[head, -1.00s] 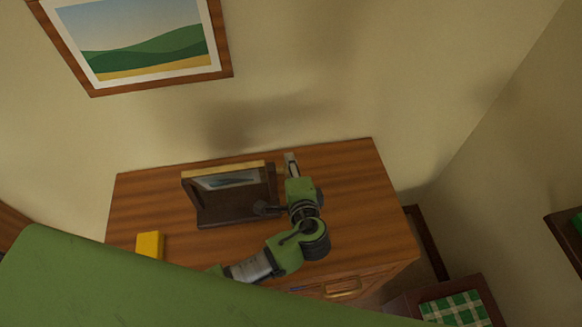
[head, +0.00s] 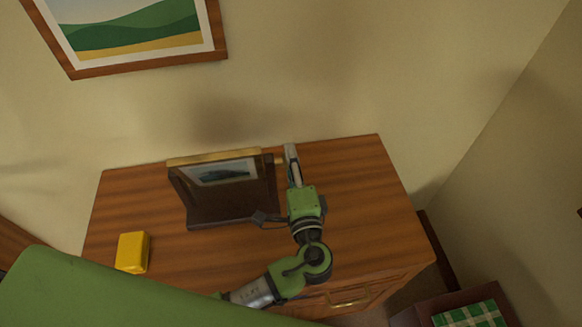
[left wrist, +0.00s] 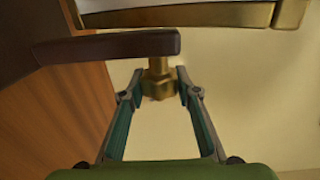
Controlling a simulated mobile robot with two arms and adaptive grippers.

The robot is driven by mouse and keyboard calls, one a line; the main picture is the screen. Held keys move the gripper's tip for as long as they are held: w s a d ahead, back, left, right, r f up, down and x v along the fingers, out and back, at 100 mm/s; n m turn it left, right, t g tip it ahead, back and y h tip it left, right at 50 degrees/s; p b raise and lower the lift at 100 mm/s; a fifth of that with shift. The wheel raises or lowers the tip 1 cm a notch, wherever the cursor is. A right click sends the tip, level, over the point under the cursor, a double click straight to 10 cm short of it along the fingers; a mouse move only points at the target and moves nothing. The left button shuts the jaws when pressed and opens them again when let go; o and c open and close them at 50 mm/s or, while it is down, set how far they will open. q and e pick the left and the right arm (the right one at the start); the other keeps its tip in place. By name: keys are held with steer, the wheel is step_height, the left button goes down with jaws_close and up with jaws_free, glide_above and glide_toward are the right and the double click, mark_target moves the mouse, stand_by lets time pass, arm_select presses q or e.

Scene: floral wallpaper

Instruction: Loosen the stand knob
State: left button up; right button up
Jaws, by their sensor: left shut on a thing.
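The stand (head: 235,217) is dark brown wood with a gold top edge and a tilted panel holding a picture; it sits on the wooden cabinet. The brass stand knob (left wrist: 160,84) shows in the left wrist view at the end of the stand's dark side arm (left wrist: 105,47). My left gripper (head: 291,153) reaches along the stand's right side in the head view. In the left wrist view its two fingers (left wrist: 160,92) are shut on the knob, one on each side. My right gripper is not in view.
The cabinet top (head: 355,190) is clear to the right of my gripper. A yellow block (head: 132,252) lies at the front left. The wall (head: 330,80) stands close behind. A stool with a green checked seat (head: 470,314) is at the lower right.

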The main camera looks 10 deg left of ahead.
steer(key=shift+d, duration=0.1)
arm_select(q)
steer(key=o, duration=1.1)
steer(key=shift+o, duration=0.2)
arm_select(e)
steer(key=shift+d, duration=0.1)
arm_select(q)
steer(key=v, duration=1.2)
steer(key=shift+f, duration=0.15)
